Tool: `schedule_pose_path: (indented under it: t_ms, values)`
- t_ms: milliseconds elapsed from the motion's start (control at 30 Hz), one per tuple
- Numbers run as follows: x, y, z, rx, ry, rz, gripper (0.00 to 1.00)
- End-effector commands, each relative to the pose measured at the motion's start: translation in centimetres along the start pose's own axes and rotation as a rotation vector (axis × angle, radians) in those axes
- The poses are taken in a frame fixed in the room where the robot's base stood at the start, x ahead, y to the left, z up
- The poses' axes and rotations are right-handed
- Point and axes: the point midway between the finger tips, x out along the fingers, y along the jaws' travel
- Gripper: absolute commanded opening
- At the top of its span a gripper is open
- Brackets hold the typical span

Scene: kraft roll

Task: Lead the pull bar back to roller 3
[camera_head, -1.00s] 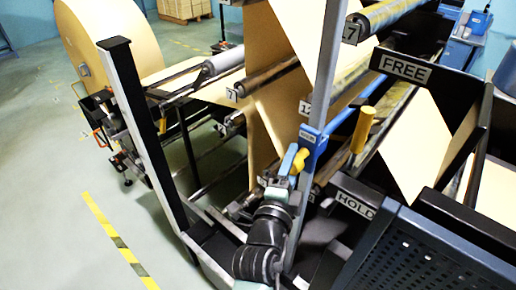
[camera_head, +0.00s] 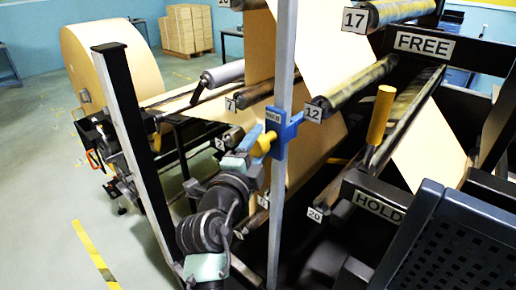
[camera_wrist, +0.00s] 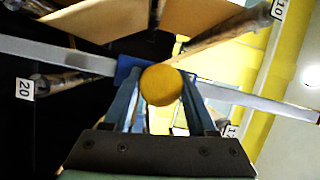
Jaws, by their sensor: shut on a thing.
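The pull bar seems to be the long pale grey bar (camera_head: 283,190) standing nearly upright in the head view. A blue block (camera_head: 286,126) with a yellow knob (camera_head: 263,145) sits on it. My gripper (camera_head: 250,143) is shut on this knob. In the wrist view the round knob (camera_wrist: 161,85) is between my two blue fingers, and the grey bar (camera_wrist: 60,54) crosses behind it. Brown paper (camera_head: 318,150) runs behind the bar. I cannot pick out a roller marked 3; rollers tagged 7 (camera_head: 258,92) and 12 (camera_head: 345,88) show near the bar.
A yellow handle (camera_head: 380,117) stands right of the bar, between the FREE plate (camera_head: 424,43) and the HOLD plate (camera_head: 378,206). A dark post (camera_head: 135,150) rises on the left. A large paper roll (camera_head: 105,65) is behind it. Floor at the left is open.

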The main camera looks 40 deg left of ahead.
Motion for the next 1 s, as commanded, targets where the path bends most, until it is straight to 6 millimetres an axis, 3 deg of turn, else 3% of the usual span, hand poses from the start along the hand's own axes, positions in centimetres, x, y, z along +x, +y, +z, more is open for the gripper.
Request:
schedule_pose_path:
  t_ms: [167, 600, 1000]
  values:
    - [0.1, -1.3, 0.6, 0.001, -0.007, -0.009, 0.00]
    - [1.6, -7.5, 3.0, 0.001, -0.007, -0.009, 0.00]
    - [1.7, -8.1, 3.4, 0.000, -0.007, -0.008, 0.00]
